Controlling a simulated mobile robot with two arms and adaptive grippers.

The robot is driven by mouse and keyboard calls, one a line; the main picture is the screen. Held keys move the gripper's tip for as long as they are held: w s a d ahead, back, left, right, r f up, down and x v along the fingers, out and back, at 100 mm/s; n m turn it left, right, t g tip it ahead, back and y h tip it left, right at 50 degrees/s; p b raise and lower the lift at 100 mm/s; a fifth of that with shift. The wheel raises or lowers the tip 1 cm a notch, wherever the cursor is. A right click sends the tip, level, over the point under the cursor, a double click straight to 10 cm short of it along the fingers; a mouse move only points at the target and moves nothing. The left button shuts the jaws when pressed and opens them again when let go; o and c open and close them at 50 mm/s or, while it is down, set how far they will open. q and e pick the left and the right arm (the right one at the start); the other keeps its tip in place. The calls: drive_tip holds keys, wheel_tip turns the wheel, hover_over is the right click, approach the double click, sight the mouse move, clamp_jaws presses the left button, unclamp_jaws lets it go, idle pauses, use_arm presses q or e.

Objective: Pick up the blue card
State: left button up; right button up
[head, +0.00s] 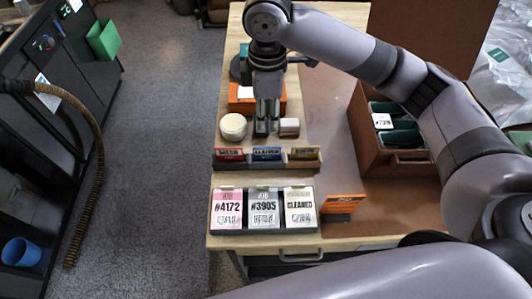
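The blue card (267,154) stands in the middle slot of a small card rack, between a red card (229,154) and a yellow card (304,153). My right gripper (266,133) points straight down just behind the blue card, as seen in the head view. Its two dark fingers are close together, and I cannot tell whether a gap is left between them. The card stands in the rack, and the fingertips appear apart from it. My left gripper is not in view.
A round cream tin (233,127) and a small pale block (289,126) flank the gripper. Tag cards, one reading #4172 (227,208), stand in front of the rack. An orange sign (343,203) and a brown box (404,166) are to the right. Bare tabletop (331,130) lies between.

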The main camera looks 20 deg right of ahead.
sight(267, 152)
drive_tip(key=f+p, duration=0.1)
drive_tip(key=f, duration=0.3)
drive_tip(key=f+p, duration=0.1)
drive_tip(key=f, duration=0.3)
drive_tip(key=f+p, duration=0.1)
drive_tip(key=f, duration=0.4)
drive_tip(key=shift+s+a, duration=0.1)
drive_tip(key=shift+s, duration=0.3)
drive_tip(key=shift+f, duration=0.25)
drive_tip(key=shift+c, duration=0.4)
clamp_jaws()
